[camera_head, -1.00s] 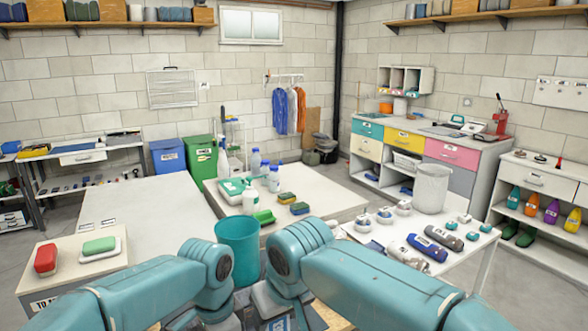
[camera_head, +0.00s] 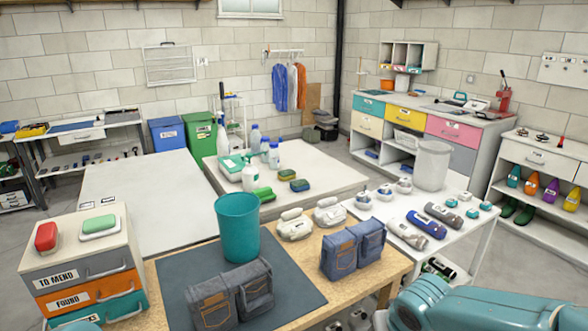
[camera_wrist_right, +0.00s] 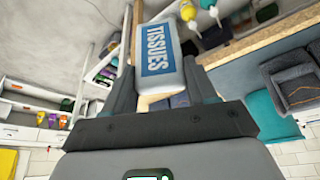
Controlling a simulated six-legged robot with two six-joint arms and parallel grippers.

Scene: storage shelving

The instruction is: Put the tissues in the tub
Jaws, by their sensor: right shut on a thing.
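The tissues (camera_wrist_right: 160,50) are a white pack with a blue label reading TISSUES. In the right wrist view they are held between the two fingers of my right gripper (camera_wrist_right: 162,82), clear of any surface. The head view shows only part of my right arm at the lower right, with its gripper out of the picture. A teal round tub (camera_head: 238,230) stands upright on the dark mat (camera_head: 184,270) of the wooden bench in the head view. Its inside is mostly hidden. My left gripper is out of view.
Two denim bags (camera_head: 230,297) (camera_head: 353,250) sit in front of and right of the tub. Two pale rolled items (camera_head: 294,224) (camera_head: 330,212) lie behind the bags. A drawer unit (camera_head: 80,265) stands left. A side table (camera_head: 480,228) holds several bottles and a white bin (camera_head: 432,165).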

